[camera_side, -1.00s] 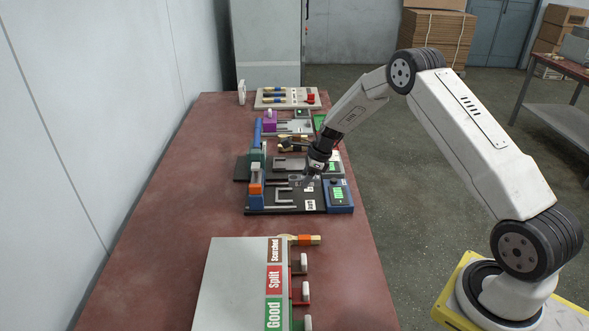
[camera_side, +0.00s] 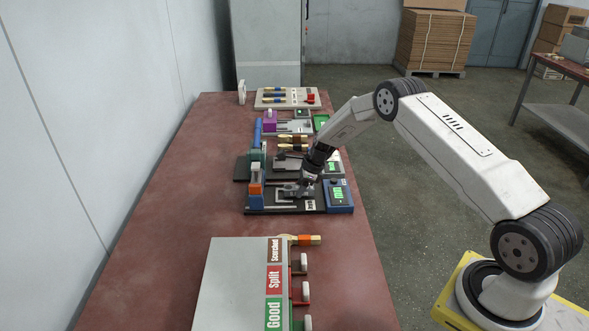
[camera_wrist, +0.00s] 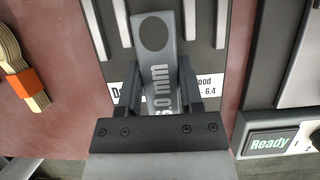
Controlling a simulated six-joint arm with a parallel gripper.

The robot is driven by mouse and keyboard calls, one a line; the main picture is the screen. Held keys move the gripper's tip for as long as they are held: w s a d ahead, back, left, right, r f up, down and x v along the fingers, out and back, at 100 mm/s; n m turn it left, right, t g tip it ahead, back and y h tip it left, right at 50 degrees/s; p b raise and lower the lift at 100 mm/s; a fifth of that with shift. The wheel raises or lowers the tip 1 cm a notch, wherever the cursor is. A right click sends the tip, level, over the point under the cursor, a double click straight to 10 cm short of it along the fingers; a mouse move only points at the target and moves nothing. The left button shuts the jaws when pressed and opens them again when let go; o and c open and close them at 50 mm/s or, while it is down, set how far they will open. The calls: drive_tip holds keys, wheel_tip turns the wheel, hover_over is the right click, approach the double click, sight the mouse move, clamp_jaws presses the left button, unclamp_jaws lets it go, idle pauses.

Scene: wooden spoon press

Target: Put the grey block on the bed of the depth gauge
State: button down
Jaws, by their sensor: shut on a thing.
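My gripper (camera_wrist: 160,78) is shut on the grey block (camera_wrist: 154,50), a flat bar marked 6.0 mm with a dark round spot at its far end. The block extends forward from the fingers. In the side view, the block (camera_side: 291,188) is level, low over the dark bed of the nearest gauge (camera_side: 258,211), which looks like the depth gauge. In the wrist view, it lies between two light rails (camera_wrist: 122,22) on the bed. I cannot tell whether it touches the bed. My gripper (camera_side: 307,183) hides part of the bed and its label.
The gauge's blue and orange column (camera_side: 256,180) stands left of the block, its blue display box (camera_side: 339,195) to the right. A neighbouring device with a Ready display (camera_wrist: 270,142) lies just beyond. An orange-banded spoon bundle (camera_side: 303,239) and grey sorting box (camera_side: 232,285) are nearer.

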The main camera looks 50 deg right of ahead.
drive_tip(key=shift+f, duration=0.3)
drive_tip(key=shift+f, duration=0.15)
drive_tip(key=shift+c, duration=1.2)
unclamp_jaws()
drive_tip(key=v, duration=1.2)
drive_tip(key=s+a+r+n+g+h, duration=0.1)
drive_tip(key=s+a+r+n, duration=0.2)
drive_tip(key=s+a+n, duration=0.35)
drive_tip(key=s+a+r+n+h, duration=0.1)
drive_tip(key=s+a+r+n, duration=0.4)
drive_tip(key=n, duration=0.3)
drive_tip(key=s+a+n, duration=0.3)
drive_tip(key=s+n, duration=0.3)
drive_tip(key=s, duration=0.1)
drive_tip(key=s+a+n+h, duration=0.1)
drive_tip(key=s+a+n, duration=0.3)
drive_tip(key=s+n, duration=0.2)
drive_tip(key=shift+s+a, duration=0.3)
drive_tip(key=shift+s, duration=0.4)
